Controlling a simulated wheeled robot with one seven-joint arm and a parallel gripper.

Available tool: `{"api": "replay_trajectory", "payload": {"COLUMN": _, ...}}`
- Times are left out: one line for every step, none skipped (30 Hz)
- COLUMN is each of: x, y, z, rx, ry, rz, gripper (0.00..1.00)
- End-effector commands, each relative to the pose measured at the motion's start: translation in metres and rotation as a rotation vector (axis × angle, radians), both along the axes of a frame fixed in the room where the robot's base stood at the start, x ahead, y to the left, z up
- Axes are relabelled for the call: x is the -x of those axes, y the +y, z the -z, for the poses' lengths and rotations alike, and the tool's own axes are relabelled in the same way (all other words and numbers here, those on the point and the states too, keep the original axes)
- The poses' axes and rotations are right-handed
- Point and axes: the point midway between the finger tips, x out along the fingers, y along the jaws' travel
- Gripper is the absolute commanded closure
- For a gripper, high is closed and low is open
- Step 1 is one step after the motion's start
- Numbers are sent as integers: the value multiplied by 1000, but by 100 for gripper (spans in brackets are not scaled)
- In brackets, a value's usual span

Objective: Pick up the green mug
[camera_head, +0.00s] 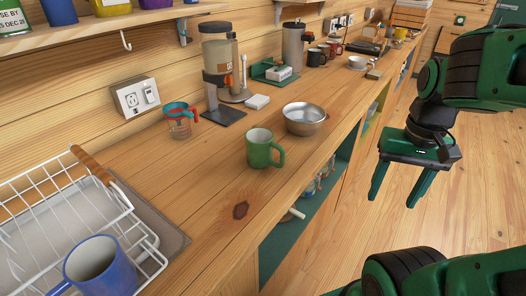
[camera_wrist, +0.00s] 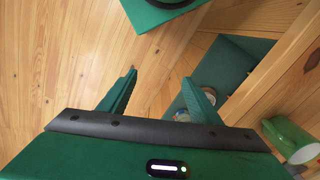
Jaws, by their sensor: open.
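The green mug (camera_head: 259,150) stands upright on the wooden counter, with its handle toward the right. It is left of the metal bowl's front side and near the counter's front edge. In the wrist view a green mug shape with a pale opening (camera_wrist: 291,140) shows at the right edge, partly cut off. My gripper (camera_head: 395,198) hangs over the floor to the right of the counter, fingers pointing down and apart. It is empty and well away from the mug. Its spread fingers (camera_wrist: 158,78) show in the wrist view, with wooden floor between them.
A metal bowl (camera_head: 304,118) stands just behind the mug. A measuring cup (camera_head: 180,120) and a coffee maker (camera_head: 219,75) stand toward the wall. A white dish rack (camera_head: 62,218) and a blue mug (camera_head: 101,268) are at the lower left. Counter in front of the green mug is clear.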

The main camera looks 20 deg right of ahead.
Motion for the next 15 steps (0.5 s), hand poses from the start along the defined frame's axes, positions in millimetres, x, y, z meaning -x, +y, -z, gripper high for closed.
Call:
{"api": "replay_trajectory", "payload": {"x": -16, "y": 9, "z": -6, "rx": 3, "ry": 3, "rz": 6, "gripper": 42}}
{"api": "replay_trajectory", "payload": {"x": -28, "y": 12, "z": -10, "rx": 4, "ry": 4, "rz": 19, "gripper": 42}}
{"api": "replay_trajectory", "payload": {"x": -45, "y": 18, "z": -16, "rx": 6, "ry": 4, "rz": 43, "gripper": 42}}
{"api": "replay_trajectory", "payload": {"x": -60, "y": 24, "z": -22, "rx": 7, "ry": 4, "rz": 63, "gripper": 42}}
{"api": "replay_trajectory", "payload": {"x": -75, "y": 31, "z": -27, "rx": 8, "ry": 3, "rz": 83, "gripper": 42}}
{"api": "replay_trajectory", "payload": {"x": -95, "y": 42, "z": -33, "rx": 9, "ry": 3, "rz": 112, "gripper": 42}}
{"api": "replay_trajectory", "payload": {"x": -110, "y": 51, "z": -38, "rx": 10, "ry": 3, "rz": 135, "gripper": 42}}
{"api": "replay_trajectory", "payload": {"x": -125, "y": 61, "z": -42, "rx": 10, "ry": 3, "rz": 156, "gripper": 42}}
{"api": "replay_trajectory", "payload": {"x": -143, "y": 76, "z": -48, "rx": 11, "ry": 2, "rz": 185, "gripper": 42}}
{"api": "replay_trajectory", "payload": {"x": -156, "y": 87, "z": -51, "rx": 11, "ry": 2, "rz": 206, "gripper": 42}}
{"api": "replay_trajectory", "payload": {"x": -168, "y": 99, "z": -54, "rx": 12, "ry": 2, "rz": 226, "gripper": 42}}
{"api": "replay_trajectory", "payload": {"x": -182, "y": 114, "z": -57, "rx": 11, "ry": 1, "rz": 251, "gripper": 42}}
{"api": "replay_trajectory", "payload": {"x": -191, "y": 125, "z": -59, "rx": 11, "ry": 1, "rz": 270, "gripper": 42}}
{"api": "replay_trajectory", "payload": {"x": -199, "y": 135, "z": -61, "rx": 11, "ry": 1, "rz": 287, "gripper": 42}}
{"api": "replay_trajectory", "payload": {"x": -208, "y": 147, "z": -63, "rx": 10, "ry": 1, "rz": 307, "gripper": 42}}
